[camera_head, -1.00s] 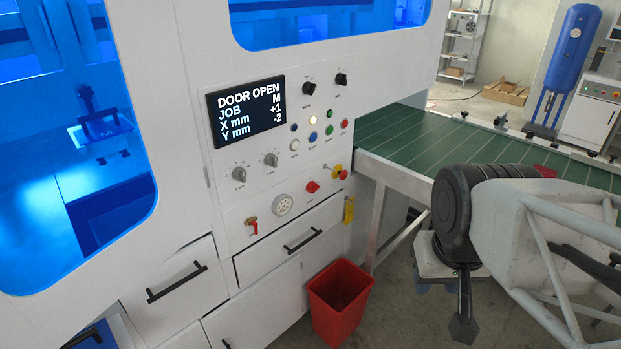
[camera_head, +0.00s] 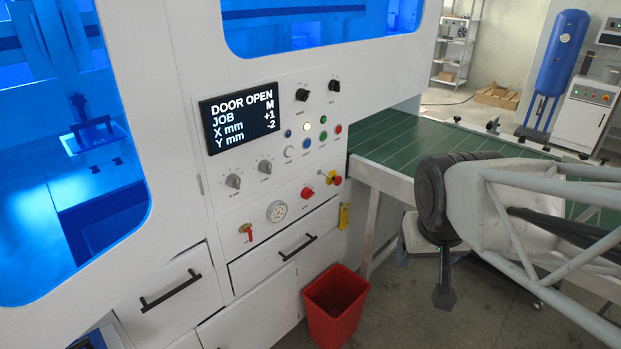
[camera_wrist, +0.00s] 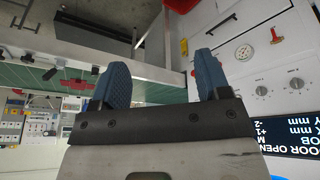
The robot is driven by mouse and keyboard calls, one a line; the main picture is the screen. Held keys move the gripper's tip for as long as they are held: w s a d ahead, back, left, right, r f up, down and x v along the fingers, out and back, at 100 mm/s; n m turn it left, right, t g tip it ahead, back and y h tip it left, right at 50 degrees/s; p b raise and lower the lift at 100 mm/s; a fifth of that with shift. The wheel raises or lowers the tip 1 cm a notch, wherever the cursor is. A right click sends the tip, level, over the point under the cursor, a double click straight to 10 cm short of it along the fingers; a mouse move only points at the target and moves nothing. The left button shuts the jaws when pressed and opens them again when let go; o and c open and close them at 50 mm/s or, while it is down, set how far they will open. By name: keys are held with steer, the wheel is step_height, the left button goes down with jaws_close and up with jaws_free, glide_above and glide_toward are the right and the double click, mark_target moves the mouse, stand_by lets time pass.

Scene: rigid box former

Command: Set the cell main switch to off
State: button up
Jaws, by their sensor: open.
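The control panel of the white machine shows in the camera_head view. A red-handled valve (camera_head: 247,232) and a round gauge (camera_head: 277,211) are to the left. In the wrist view, upside down, the valve (camera_wrist: 276,36) and gauge (camera_wrist: 243,52) show beyond my gripper (camera_wrist: 160,82). Its blue fingers are wide apart and empty, away from the panel.
The display (camera_head: 240,119) reads DOOR OPEN. Dials and coloured buttons surround it. A red bin (camera_head: 334,306) stands on the floor below the panel. The green conveyor (camera_head: 400,146) runs right from the machine. Drawer handles (camera_head: 298,248) stick out below. The space before the panel is free.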

steer(key=w+a+f+n+t+y, duration=0.1)
steer(key=w+f+t, duration=0.15)
steer(key=w, duration=0.95)
steer(key=w+f+n+t, duration=0.1)
steer(key=w+f+t, duration=0.15)
steer(key=w, duration=0.95)
steer(key=w+a+f+n+t+y, duration=0.1)
steer(key=w+f+t, duration=0.15)
steer(key=w, duration=0.95)
steer(key=w+a+f+n+t+y, duration=0.25)
steer(key=w+a+f+y, duration=0.35)
steer(key=w+f, duration=0.35)
steer(key=n+g+y, duration=0.2)
steer(key=n+y, duration=0.1)
steer(key=y, duration=0.3)
glide_toward(311, 196)
steer(key=x, duration=0.2)
steer(key=shift+w+d+m, duration=0.1)
steer(key=shift+w+m, duration=0.1)
steer(key=shift+m, duration=0.05)
steer(key=shift+x, duration=3.9)
steer(key=shift+s, duration=0.1)
